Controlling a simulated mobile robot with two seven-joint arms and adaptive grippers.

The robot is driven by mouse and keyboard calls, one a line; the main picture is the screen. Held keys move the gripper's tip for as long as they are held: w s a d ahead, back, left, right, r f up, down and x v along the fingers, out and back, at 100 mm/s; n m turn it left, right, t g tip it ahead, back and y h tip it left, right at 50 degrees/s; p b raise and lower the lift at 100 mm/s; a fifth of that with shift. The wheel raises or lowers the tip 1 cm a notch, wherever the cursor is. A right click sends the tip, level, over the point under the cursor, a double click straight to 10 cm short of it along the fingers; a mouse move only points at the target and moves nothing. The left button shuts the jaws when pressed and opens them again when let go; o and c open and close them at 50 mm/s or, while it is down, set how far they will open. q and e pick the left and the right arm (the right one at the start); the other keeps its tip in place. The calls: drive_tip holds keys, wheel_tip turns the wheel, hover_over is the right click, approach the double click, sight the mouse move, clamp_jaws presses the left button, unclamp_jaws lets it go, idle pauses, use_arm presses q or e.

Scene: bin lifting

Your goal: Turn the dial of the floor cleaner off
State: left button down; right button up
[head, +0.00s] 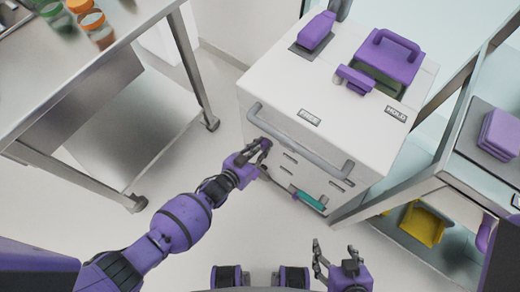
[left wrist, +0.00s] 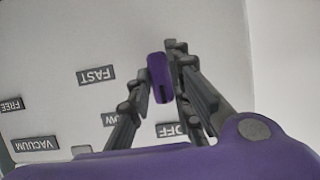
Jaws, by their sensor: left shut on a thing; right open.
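The floor cleaner (head: 345,75) is a large white box unit with a grey bar handle across its front upper edge. Its front panel fills much of the left wrist view, with labels reading FAST (left wrist: 97,75), a partly covered one ending in OW, and OFF (left wrist: 171,130). The dial (left wrist: 159,78) is a small purple knob with a dark mark. My left gripper (left wrist: 163,88) is shut on the dial, one finger on each side; in the head view the left gripper (head: 262,150) hides it. My right gripper (head: 335,258) is open and empty, low in front of the cleaner.
A metal table (head: 110,65) with orange-lidded jars (head: 92,22) stands at left. A teal-handled tool (head: 310,201) is at the cleaner's lower front. The floor between is clear.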

use_arm(q)
drive_tip(key=c, duration=1.6)
unclamp_jaws()
drive_tip(key=shift+s+a+r, duration=0.15)
drive_tip(key=shift+s+a, duration=0.2)
drive_tip(key=shift+s, duration=0.05)
drive_tip(key=v, duration=1.1)
